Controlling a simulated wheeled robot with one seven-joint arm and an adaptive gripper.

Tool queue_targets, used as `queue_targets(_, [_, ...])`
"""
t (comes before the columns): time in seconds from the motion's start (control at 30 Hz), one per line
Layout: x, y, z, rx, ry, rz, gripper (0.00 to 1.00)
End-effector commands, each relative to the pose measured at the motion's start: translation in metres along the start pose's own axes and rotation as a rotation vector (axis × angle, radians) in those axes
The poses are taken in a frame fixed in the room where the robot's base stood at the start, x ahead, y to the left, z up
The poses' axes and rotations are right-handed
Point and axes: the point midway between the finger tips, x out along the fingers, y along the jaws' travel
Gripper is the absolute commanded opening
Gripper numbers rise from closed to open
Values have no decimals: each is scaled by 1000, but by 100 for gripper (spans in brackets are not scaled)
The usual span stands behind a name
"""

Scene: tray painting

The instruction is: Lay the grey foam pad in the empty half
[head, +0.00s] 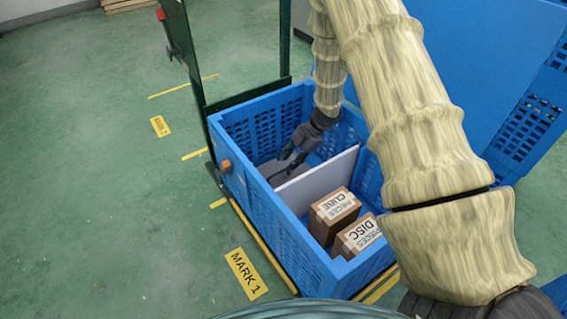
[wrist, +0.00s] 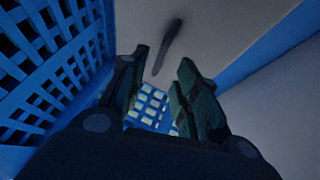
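The blue crate (head: 255,215) is split by a white divider (head: 318,180), which also shows at the right of the wrist view (wrist: 285,105). The grey foam pad (head: 268,169) appears to lie flat on the floor of the far half; its grey surface fills the upper middle of the wrist view (wrist: 215,40). My gripper (head: 289,157) is down inside that half, above the pad. In the wrist view its two fingers (wrist: 165,80) are apart with nothing between them. My gripper and the crate wall hide parts of the pad.
Two brown boxes, labelled CUBE (head: 334,213) and DISC (head: 360,236), stand in the near half. The crate's slatted wall (wrist: 50,65) is close on the left of my gripper. A dark green frame (head: 197,70) stands behind the crate. The green floor (head: 90,200) at left is clear.

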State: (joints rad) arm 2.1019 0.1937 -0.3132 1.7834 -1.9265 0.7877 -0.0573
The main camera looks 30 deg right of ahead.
Motion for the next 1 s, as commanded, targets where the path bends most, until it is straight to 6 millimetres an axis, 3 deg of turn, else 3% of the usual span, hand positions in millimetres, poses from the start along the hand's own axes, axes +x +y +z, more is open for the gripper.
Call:
queue_targets(0.1, [-25,2,-2,-1,-1,0,31])
queue_targets(0.4, [-57,1,-1,-1,1,0,31])
queue_targets(1.0, [-61,0,0,-1,1,0,31])
